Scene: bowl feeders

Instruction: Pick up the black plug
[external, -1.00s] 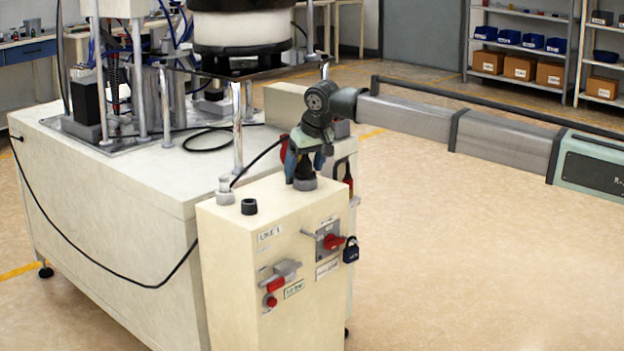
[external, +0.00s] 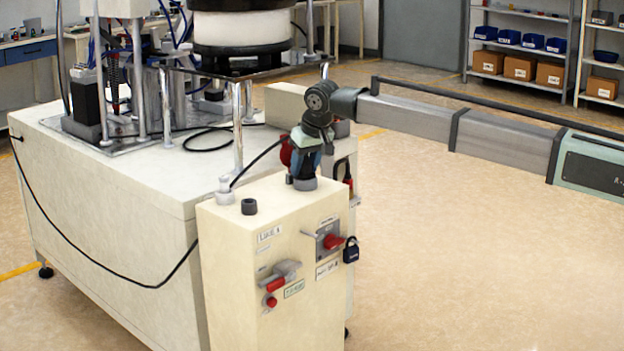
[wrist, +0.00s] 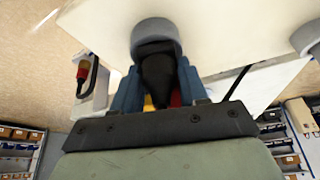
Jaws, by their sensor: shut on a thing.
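The black plug (wrist: 157,72) shows in the wrist view between my two blue fingers, its wide end at a grey round collar (wrist: 155,33). In the external view, my gripper (external: 305,166) points down over the same grey collar (external: 304,183) on top of the cream control box (external: 232,265). My gripper is shut on the plug. The fingers mostly hide the plug in the external view. I cannot tell whether the plug is still seated in the collar.
On the box top are another grey socket (external: 225,191) with a black cable and a short black fitting (external: 249,206). The box front carries a red-handled switch (external: 334,241) and a dark padlock (external: 350,250). The feeder table (external: 110,185) stands behind. Floor is clear on the right.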

